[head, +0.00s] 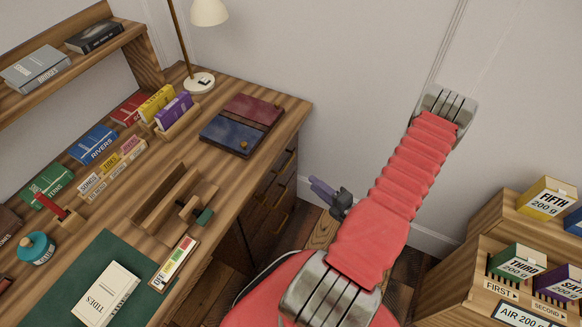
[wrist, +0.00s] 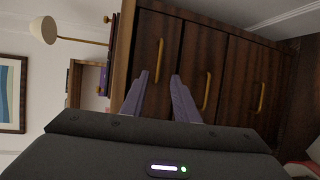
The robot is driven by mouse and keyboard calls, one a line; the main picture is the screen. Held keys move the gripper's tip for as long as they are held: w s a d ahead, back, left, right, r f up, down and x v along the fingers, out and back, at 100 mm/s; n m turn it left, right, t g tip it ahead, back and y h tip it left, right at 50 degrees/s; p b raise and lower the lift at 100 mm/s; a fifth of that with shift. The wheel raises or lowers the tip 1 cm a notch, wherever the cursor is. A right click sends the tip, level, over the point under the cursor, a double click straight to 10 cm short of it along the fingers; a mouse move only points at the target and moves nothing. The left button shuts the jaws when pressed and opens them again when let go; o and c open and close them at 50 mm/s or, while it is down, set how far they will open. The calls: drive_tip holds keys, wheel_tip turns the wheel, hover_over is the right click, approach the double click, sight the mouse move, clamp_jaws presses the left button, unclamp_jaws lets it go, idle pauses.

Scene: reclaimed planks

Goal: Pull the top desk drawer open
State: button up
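The wooden desk (head: 228,155) has a column of three drawers at its right end, and all look shut. The wrist view shows them turned sideways, with the top drawer (wrist: 150,38) leftmost. Its brass handle (wrist: 160,60) appears between and just beyond my fingertips. The drawer front also shows in the head view (head: 284,160). My gripper (wrist: 159,76) has its two purple fingers apart with nothing between them. In the head view my gripper (head: 316,184) is to the right of the drawers, with a gap.
The middle drawer (wrist: 198,65) and bottom drawer (wrist: 252,75) have similar handles. A wooden shelf unit (head: 468,262) with boxes is at the right. Some floor shows between it and the desk.

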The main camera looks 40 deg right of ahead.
drive_tip(key=w+f, duration=0.2)
drive_tip(key=w, duration=1.1)
drive_tip(key=shift+w+d+f, duration=0.3)
drive_tip(key=shift+d, duration=0.05)
drive_tip(key=shift+c, duration=0.7)
clamp_jaws()
drive_tip(key=shift+s+a+f, duration=0.1)
drive_tip(key=shift+s, duration=0.05)
